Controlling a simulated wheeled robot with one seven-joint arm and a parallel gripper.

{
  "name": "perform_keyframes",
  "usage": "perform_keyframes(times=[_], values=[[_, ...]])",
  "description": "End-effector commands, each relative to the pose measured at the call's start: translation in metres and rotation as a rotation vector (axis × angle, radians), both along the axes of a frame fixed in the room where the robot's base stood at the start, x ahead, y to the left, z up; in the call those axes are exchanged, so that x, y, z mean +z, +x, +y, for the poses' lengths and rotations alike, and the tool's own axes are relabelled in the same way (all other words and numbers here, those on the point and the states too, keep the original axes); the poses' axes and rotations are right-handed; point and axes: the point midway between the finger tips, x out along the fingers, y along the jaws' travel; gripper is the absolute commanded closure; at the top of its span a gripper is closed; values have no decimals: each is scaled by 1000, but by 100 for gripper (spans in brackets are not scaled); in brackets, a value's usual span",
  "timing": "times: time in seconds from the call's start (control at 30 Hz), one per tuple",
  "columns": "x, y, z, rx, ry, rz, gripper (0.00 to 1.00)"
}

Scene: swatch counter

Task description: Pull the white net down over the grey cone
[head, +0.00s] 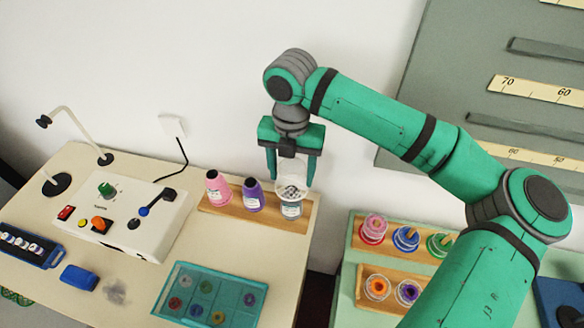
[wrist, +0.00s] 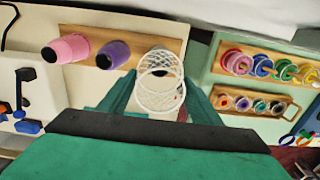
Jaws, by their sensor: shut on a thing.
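The white net (wrist: 157,91) is an open mesh sleeve held between the two fingers of my gripper (head: 291,178). In the head view the net (head: 292,172) hangs between the fingers, with its lower end at the top of the grey cone (head: 291,209). The grey cone stands at the right end of a wooden rack, beside a pink cone (head: 217,187) and a purple cone (head: 253,195). In the wrist view the net's rings cover the grey cone's place and largely hide it. I cannot tell how far the net reaches around the cone.
A white machine (head: 140,215) with knobs stands on the cream counter left of the rack. A teal compartment tray (head: 210,293) lies in front. Spools on wooden racks (head: 397,235) stand on the green table at right. A ruled board (head: 500,80) hangs behind my arm.

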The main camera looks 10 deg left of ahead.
Motion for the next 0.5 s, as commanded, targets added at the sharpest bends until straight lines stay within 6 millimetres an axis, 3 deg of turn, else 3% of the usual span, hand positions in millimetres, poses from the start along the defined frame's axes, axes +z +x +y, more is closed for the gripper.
perform_keyframes(times=[0.5], values=[[-22, 0, 0, 1, 1, 0, 63]])
